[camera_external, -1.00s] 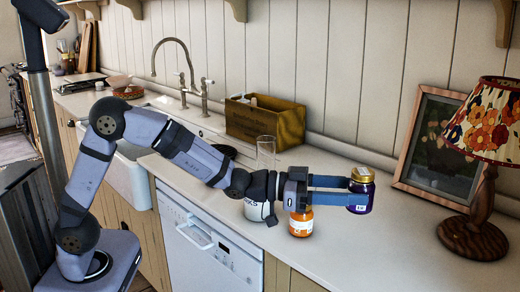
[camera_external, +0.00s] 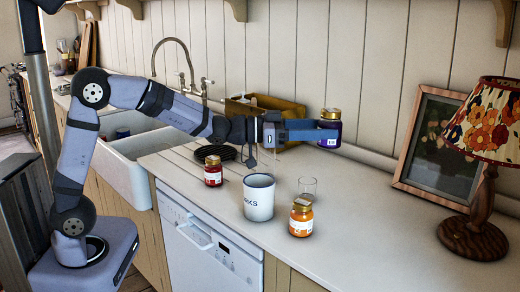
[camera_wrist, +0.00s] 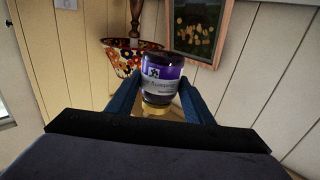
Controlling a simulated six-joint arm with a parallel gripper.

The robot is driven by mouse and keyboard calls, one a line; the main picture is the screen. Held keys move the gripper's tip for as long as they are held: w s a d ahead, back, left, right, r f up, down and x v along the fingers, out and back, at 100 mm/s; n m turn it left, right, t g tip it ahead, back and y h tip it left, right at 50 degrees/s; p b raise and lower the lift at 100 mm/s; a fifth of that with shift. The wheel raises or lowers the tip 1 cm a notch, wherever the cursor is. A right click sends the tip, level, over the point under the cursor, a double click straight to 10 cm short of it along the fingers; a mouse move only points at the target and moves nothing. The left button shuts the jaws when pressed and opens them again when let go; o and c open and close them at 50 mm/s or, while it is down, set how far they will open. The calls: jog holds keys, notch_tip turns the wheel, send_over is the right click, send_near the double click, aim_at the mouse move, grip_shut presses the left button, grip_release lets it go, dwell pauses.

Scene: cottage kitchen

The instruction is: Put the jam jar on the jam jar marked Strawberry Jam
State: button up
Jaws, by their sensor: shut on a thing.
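My gripper (camera_external: 300,131) is shut on a dark jam jar (camera_external: 329,131) with a gold lid and a purple label. It holds the jar upright in the air above the back of the counter. In the wrist view the held jar (camera_wrist: 161,78) sits between the two blue fingers, its label partly readable. An orange jam jar (camera_external: 301,219) stands near the counter's front edge. The small print on the standing jars is too small to read.
Dark plates (camera_external: 222,153) lie behind the red jar, and a wooden box (camera_external: 275,110) is at the wall. A lamp (camera_external: 474,237) and a framed picture (camera_external: 437,140) are right. The right-middle counter is clear.

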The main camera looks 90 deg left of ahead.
jog(key=s+a+n+y+p, duration=0.1)
jog(key=s+a+y+p, duration=0.1)
jog(key=s+a, duration=0.45)
notch_tip(320, 180, up, 2)
jog(key=n+g+y+p, duration=0.3)
jog(key=n+y+p, duration=0.3)
jog(key=p, duration=0.5)
send_over(207, 159)
jog(key=y, duration=0.1)
jog(key=shift+m, duration=0.3)
jog(key=shift+d+f+b, duration=0.2)
jog(key=shift+f+b, duration=0.25)
jog(key=shift+f, duration=2.3)
jog(key=shift+f, duration=0.1)
jog(key=shift+f+p, duration=0.7)
jog(key=shift+f, duration=4.2)
